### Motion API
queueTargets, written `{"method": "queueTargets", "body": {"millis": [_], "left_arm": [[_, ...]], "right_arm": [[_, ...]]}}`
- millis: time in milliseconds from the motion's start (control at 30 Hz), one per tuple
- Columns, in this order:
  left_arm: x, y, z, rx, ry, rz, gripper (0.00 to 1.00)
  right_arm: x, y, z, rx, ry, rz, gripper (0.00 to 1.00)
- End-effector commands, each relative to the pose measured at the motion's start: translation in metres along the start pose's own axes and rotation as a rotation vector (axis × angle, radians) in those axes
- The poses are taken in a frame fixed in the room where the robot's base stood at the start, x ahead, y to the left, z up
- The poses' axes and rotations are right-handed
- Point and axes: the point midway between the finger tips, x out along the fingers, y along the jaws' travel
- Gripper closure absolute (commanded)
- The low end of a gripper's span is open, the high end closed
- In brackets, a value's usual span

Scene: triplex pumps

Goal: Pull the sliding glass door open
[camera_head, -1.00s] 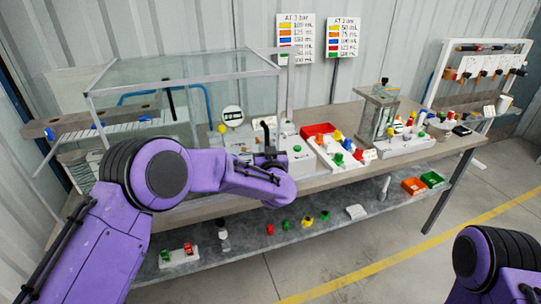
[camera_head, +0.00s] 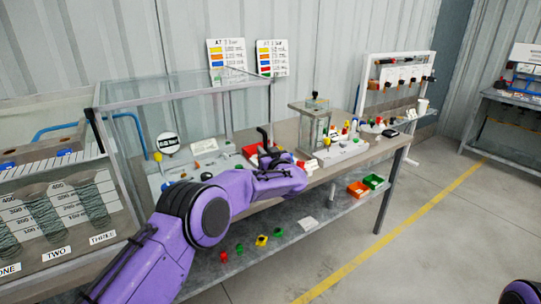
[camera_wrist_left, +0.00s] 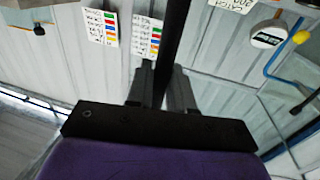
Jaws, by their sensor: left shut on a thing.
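My right gripper is out of view.
A clear glass chamber (camera_head: 312,128) stands right of the handle. A lower shelf (camera_head: 290,236) holds coloured parts. The floor (camera_head: 440,235) in front at right is clear.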

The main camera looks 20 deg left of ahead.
Motion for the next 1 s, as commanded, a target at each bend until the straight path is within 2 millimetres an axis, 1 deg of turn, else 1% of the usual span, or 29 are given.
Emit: {"method": "queueTargets", "body": {"millis": [300, 333, 367, 633, 733, 867, 1000], "left_arm": [[0.000, 0.001, 0.000, 0.001, 0.000, 0.001, 1.00], [0.000, 0.001, 0.000, 0.001, 0.000, 0.001, 0.72], [0.000, 0.001, 0.000, 0.001, 0.000, 0.001, 0.63], [0.000, 0.002, 0.000, 0.000, 0.001, 0.003, 0.63], [-0.006, 0.003, 0.000, 0.000, 0.000, 0.004, 0.63], [-0.026, 0.003, 0.001, 0.003, 0.001, 0.006, 0.63], [-0.061, 0.003, 0.002, 0.002, 0.003, 0.006, 0.63]], "right_arm": [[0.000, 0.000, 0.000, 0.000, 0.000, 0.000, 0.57], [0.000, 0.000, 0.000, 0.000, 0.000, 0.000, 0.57], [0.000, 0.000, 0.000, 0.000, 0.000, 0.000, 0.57], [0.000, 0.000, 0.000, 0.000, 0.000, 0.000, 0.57], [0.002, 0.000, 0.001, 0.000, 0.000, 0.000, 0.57], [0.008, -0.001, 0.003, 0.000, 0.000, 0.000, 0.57], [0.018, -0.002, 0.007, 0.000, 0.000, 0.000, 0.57]]}}
